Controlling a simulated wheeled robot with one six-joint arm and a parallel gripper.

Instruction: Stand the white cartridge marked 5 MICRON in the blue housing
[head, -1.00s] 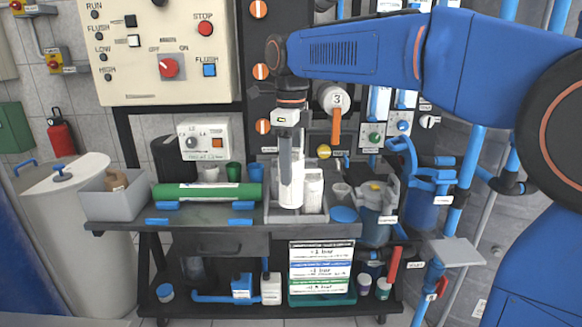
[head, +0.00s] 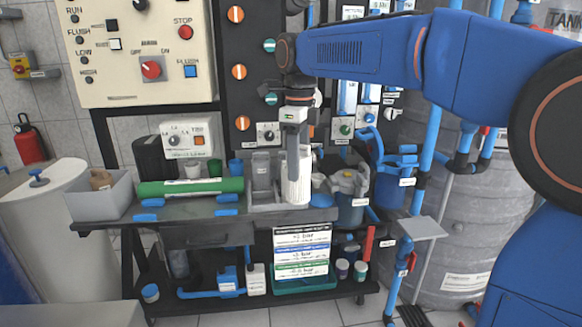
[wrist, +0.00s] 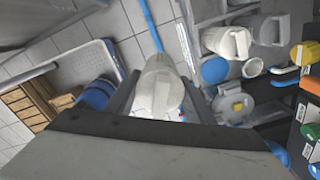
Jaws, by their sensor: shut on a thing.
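A white cartridge (head: 296,188) hangs upright below my gripper (head: 297,158) in the head view. My gripper is shut on it. In the wrist view the white cartridge (wrist: 158,88) sits between my two fingers; no marking on it is readable. Behind it in the head view is the grey tray (head: 262,200) on the bench; I cannot tell its height above the tray. I cannot tell which is the task's housing.
A green roll (head: 190,187) and a grey bin (head: 100,200) lie left on the bench. Blue pipes (head: 425,160) rise at the right.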

